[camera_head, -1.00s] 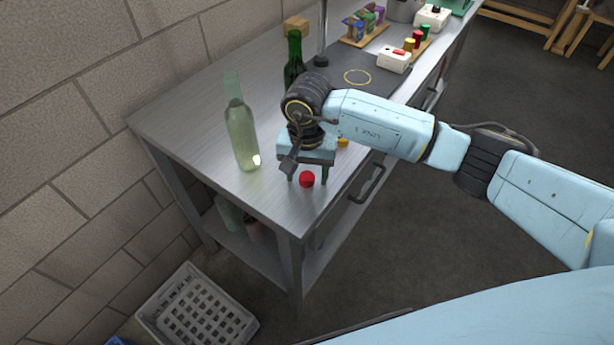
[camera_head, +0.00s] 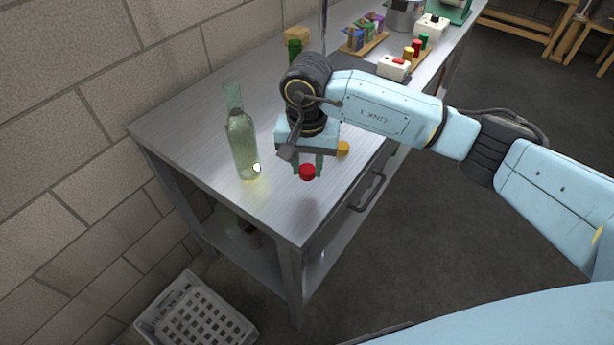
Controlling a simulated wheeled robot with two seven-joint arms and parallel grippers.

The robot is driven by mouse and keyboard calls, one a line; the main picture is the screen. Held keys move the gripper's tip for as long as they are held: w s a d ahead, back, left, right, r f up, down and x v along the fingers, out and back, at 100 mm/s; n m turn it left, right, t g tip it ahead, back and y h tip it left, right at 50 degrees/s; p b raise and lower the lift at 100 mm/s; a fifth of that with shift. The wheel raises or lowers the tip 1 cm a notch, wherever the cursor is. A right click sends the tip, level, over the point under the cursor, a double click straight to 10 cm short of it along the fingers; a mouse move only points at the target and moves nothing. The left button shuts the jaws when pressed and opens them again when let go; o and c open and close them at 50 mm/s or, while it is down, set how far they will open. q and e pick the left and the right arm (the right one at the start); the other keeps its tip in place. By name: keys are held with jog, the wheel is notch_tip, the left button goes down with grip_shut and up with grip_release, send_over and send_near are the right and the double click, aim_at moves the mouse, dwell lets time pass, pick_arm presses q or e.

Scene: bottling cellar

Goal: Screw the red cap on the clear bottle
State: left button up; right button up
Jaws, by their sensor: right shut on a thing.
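The clear bottle (camera_head: 243,147) stands upright on the steel bench, left of my right gripper, its mouth bare. My right gripper (camera_head: 307,169) points down near the bench's front corner. It is shut on the red cap (camera_head: 307,172), which shows between and just below its fingers. The cap seems to be at or slightly above the bench top; the exact gap is hard to tell. A yellow cap (camera_head: 343,149) lies on the bench just right of the gripper. My left gripper is out of view.
The steel bench (camera_head: 190,125) runs back along a block wall. A green bottle (camera_head: 294,47) stands behind my right wrist, mostly hidden. Farther back are a white box with a red top (camera_head: 394,66) and a rack of coloured packets. A grey crate (camera_head: 168,310) is on the floor.

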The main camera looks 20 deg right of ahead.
aim_at(307, 169)
notch_tip(307, 169, up, 5)
jog(key=shift+f, duration=0.2)
jog(key=s+d+r+n, duration=0.1)
jog(key=s+d+n, duration=0.3)
jog(key=d, duration=0.3)
jog(key=shift+r+n, duration=0.3)
jog(key=shift+n, duration=0.2)
